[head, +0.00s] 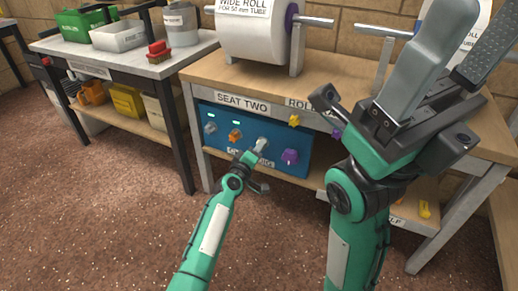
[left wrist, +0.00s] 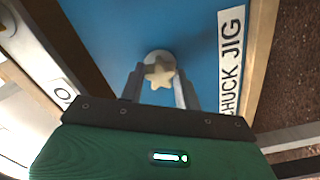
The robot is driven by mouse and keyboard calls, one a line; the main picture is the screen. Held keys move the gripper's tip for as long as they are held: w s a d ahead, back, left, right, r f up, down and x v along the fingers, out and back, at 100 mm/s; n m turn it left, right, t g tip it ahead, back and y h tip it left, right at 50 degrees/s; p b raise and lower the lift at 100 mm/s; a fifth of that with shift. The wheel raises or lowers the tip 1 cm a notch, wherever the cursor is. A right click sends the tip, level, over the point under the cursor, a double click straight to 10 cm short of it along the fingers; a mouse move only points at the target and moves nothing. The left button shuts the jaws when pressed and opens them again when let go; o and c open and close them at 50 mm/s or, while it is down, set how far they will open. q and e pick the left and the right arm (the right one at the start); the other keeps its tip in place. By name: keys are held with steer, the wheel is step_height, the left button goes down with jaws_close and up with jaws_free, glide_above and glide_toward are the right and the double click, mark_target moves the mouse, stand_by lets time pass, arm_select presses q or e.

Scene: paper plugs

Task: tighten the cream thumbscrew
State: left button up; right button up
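The cream thumbscrew (left wrist: 160,72) is a star-shaped knob on a pale round base on the blue panel (left wrist: 195,30), seen in the left wrist view. The two fingers of my left gripper stand on either side of it, with a narrow gap showing at each side. In the head view my left gripper (head: 256,156) is at the front of the blue panel (head: 218,112) and largely hides the thumbscrew. My right gripper (head: 452,62) is raised close to the camera at the right, its broad grey fingers apart with nothing between them.
The panel also carries a grey knob (head: 210,128), an orange knob (head: 235,135) and a purple knob (head: 290,157). A yellow star knob (head: 294,120) sits under the bench top (head: 200,72). A paper roll (head: 258,38) stands above. The floor in front is clear.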

stand_by(0.3)
arm_select(q)
steer(key=m+p, duration=0.1)
steer(key=m, duration=1.1)
steer(key=shift+m+p, duration=0.3)
steer(key=o, duration=0.9)
steer(key=shift+o, duration=0.2)
steer(key=shift+p+v, duration=1.9)
steer(key=shift+v, duration=0.15)
